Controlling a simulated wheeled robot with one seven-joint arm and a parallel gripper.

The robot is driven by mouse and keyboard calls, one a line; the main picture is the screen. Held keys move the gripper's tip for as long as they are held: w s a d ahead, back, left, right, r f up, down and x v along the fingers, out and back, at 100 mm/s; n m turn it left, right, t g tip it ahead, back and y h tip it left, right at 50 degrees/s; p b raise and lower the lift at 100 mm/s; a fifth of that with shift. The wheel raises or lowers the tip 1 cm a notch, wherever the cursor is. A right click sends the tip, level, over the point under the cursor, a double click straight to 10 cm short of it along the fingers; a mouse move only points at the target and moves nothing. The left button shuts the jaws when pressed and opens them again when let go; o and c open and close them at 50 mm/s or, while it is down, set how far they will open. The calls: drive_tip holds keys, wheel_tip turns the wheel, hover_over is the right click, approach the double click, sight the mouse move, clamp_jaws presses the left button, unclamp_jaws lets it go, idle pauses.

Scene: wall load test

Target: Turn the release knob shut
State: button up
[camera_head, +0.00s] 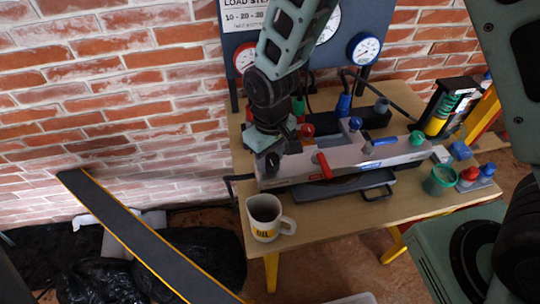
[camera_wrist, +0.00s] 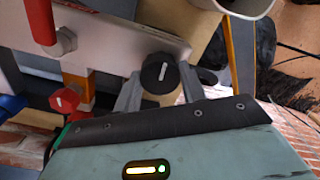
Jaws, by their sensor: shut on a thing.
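The release knob appears to be the round black knob (camera_wrist: 160,72) with a white pointer line, at the end of a grey metal body (camera_wrist: 120,42). In the head view the knob (camera_head: 272,161) sits at the left end of that body (camera_head: 345,162), partly hidden. My gripper (camera_wrist: 160,84) is shut on the black knob, one grey finger on each side of it. In the head view my gripper (camera_head: 270,150) reaches down to that end from above. The white line points nearly along the gripper's approach in the wrist view.
A red lever (camera_head: 324,165) stands on the body near the gripper. A red knob (camera_wrist: 65,100) is behind it. A white mug (camera_head: 265,218) marked OIL stands close by at the table's (camera_head: 335,220) front left. A gauge board (camera_head: 300,40) stands behind.

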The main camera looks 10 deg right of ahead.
sight(271, 158)
drive_tip(key=shift+m, duration=0.5)
drive_tip(key=o, duration=1)
drive_tip(key=shift+r, duration=0.1)
wheel_tip(271, 158, up, 17)
drive_tip(key=shift+d+r+b, duration=0.1)
drive_tip(key=shift+r+b, duration=0.05)
drive_tip(key=shift+b, duration=0.25)
